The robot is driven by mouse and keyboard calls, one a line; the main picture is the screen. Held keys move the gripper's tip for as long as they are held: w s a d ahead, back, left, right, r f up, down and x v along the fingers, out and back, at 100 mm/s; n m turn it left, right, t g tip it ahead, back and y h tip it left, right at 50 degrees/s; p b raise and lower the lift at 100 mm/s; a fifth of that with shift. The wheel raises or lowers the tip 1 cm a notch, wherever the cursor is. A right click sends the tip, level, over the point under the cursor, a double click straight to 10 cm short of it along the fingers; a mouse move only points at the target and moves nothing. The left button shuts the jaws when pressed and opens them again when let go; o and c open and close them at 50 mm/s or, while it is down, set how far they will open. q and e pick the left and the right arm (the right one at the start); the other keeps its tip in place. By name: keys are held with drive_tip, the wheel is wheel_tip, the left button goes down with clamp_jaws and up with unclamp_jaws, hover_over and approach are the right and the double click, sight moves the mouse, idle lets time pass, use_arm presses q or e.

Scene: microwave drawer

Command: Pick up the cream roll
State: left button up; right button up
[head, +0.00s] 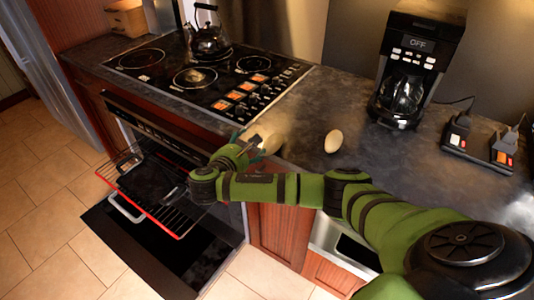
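A pale cream-coloured rounded object (270,134), which looks like the cream roll, lies on the dark counter by its front edge, right of the stove. My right gripper (256,148) is at its near side, and the gripper and wrist hide part of it. The fingers are small and overlap the object, so I cannot tell whether they are closed on it. A smaller pale oval object (333,141) lies on the counter to the right, apart from the gripper. My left gripper is out of view.
A stove top (210,75) with a dark kettle (208,38) is at the left. Below it an open oven has its rack (150,188) pulled out. A coffee maker (408,70) and a power strip with plugs (480,147) stand on the counter at the right.

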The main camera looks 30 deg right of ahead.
sight(267, 153)
drive_tip(key=d+f, duration=0.1)
drive_tip(key=s+d+f+g+p, duration=0.1)
drive_tip(key=d, duration=0.1)
drive_tip(key=d+f+g+p, duration=0.1)
drive_tip(key=d, duration=0.1)
drive_tip(key=shift+s+d+f+m+h, duration=0.15)
drive_tip(key=shift+d+f+m+h, duration=0.1)
drive_tip(key=shift+f+m+h, duration=0.15)
drive_tip(key=shift+d+f, duration=0.1)
drive_tip(key=shift+d, duration=0.2)
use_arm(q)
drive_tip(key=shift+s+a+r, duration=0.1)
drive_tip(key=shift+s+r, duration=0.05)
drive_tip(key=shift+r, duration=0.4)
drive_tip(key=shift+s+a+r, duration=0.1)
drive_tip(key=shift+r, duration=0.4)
use_arm(e)
drive_tip(key=shift+w+f, duration=0.1)
drive_tip(key=shift+w, duration=0.15)
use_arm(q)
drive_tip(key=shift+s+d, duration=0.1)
use_arm(e)
drive_tip(key=c, duration=1.2)
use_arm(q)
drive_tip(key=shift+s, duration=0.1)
use_arm(e)
drive_tip(key=shift+s, duration=0.15)
